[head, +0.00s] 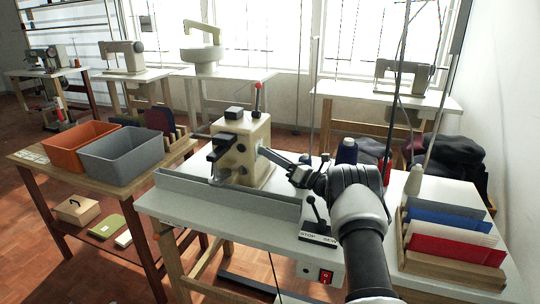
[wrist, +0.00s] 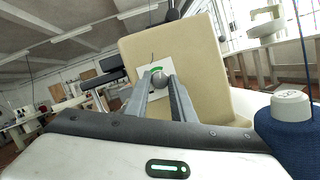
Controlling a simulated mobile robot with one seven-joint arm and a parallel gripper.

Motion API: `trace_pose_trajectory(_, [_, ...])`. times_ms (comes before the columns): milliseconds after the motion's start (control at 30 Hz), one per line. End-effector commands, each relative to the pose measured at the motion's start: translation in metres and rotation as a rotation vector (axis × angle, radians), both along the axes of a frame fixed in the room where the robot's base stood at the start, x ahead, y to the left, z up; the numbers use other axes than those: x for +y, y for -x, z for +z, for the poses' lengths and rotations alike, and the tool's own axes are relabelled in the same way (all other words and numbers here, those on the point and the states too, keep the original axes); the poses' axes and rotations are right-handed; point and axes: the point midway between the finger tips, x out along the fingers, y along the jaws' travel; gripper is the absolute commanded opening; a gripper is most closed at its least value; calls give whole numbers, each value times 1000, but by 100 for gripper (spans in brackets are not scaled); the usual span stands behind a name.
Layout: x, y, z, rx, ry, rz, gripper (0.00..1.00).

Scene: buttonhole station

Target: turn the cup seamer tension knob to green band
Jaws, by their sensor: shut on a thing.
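The cup seamer (head: 258,135) is a cream machine on the white table, with black parts on its left side and a red-tipped lever on top. In the wrist view its cream side face (wrist: 205,65) fills the middle. A white dial plate on it (wrist: 144,77) carries a green band (wrist: 153,70). The round grey tension knob (wrist: 158,79) sits in front of the plate. My gripper (wrist: 159,88) is shut on the knob, one finger on either side. In the head view my gripper (head: 264,153) reaches the machine's right side. Where the knob points cannot be told.
A grey fence (head: 230,196) runs along the table front. A stop/sew lever (head: 317,218) stands nearer me. A blue thread cone (head: 347,151) stands behind my arm, and a fabric rack (head: 455,262) is right. Orange (head: 75,157) and grey (head: 122,168) bins are left.

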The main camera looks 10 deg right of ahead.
Motion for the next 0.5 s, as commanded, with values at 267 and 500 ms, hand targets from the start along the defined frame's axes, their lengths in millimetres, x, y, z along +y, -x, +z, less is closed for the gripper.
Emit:
trace_pose_trajectory(267, [0,0,-1,1,1,0,0])
trace_pose_trajectory(500, [0,0,0,1,0,-1,41])
